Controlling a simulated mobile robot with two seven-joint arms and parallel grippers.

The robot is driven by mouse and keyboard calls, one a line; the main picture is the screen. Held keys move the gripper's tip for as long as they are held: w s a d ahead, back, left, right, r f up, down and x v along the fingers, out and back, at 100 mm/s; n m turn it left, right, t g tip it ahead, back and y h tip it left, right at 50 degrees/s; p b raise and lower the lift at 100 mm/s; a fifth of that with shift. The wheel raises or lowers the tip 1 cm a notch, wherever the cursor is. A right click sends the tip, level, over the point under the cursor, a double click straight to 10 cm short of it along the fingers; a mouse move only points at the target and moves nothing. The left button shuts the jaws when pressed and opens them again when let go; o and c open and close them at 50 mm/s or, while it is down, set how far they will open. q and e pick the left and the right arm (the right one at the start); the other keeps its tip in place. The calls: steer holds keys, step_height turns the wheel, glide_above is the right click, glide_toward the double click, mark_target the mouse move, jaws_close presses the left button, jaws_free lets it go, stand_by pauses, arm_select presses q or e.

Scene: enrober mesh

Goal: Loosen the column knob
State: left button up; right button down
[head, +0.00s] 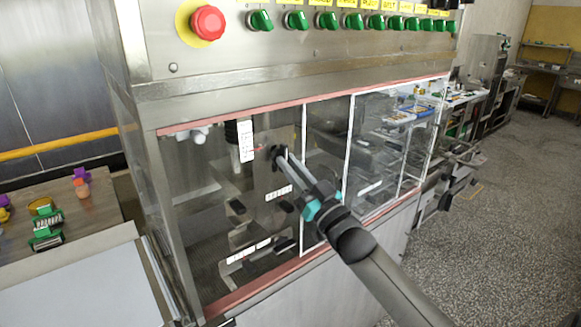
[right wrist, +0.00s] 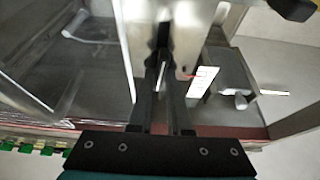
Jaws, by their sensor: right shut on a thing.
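The column knob (head: 277,151) is a small dark knob on a grey metal column (head: 266,180) inside the machine's open front bay. My right gripper (head: 284,160) reaches in from the lower right, its fingertips at the knob and shut on it. In the right wrist view the fingers (right wrist: 164,62) close around the dark knob (right wrist: 163,36), which they partly hide. My left gripper is in neither view.
A white scale label (head: 246,141) stands left of the knob. Dark handles with white labels (head: 249,251) sit lower in the bay. Clear panels (head: 372,165) flank the bay on the right. A red stop button (head: 208,22) and green switches are above. A side table (head: 95,205) holds small coloured parts.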

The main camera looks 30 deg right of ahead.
steer(key=shift+n, duration=0.3)
steer(key=c, duration=0.9)
jaws_free()
steer(key=shift+m, duration=0.4)
